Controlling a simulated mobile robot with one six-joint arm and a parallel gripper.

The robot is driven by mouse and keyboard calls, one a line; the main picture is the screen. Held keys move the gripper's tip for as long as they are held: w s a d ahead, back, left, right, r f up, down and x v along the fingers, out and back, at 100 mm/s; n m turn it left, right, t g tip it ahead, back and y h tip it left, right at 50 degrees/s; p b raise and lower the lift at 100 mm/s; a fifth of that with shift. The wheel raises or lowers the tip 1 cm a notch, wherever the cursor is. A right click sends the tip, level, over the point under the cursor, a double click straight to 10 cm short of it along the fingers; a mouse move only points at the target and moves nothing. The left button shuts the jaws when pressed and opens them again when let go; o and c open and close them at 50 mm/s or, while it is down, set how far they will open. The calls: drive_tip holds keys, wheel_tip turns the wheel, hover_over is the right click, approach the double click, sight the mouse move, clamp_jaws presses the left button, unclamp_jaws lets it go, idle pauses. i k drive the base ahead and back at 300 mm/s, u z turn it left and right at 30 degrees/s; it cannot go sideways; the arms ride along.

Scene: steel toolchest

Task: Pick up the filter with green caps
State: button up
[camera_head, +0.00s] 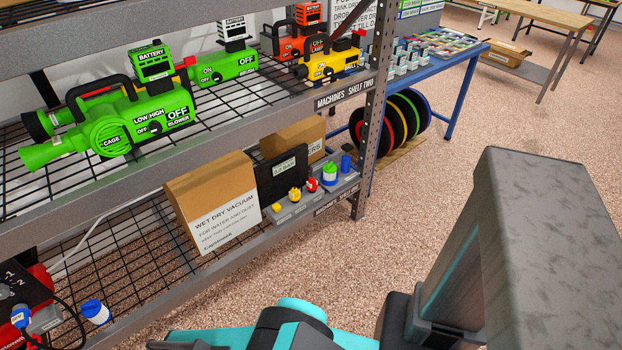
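A small white filter with green on it (329,174) stands upright on the lower shelf, near its right end. Small blue print or trim shows on it, too small to read. Close by stand a blue cylinder (346,164) on its right and a small red item (312,185) on its left. Grey and teal parts of my own arm fill the bottom right of the head view, apart from the shelf. The fingers of my gripper do not show.
A grey shelf post (378,95) stands right of the small items. A vacuum box (212,208) stands to the left. A blue and white canister (95,312) sits lower left. Open speckled floor (420,215) lies in front.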

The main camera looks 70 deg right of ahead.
sight(329, 169)
drive_tip(key=u, duration=0.65)
drive_tip(key=k, duration=1.9)
drive_tip(key=z, duration=0.8)
drive_tip(key=i, duration=1)
drive_tip(key=u, duration=0.1)
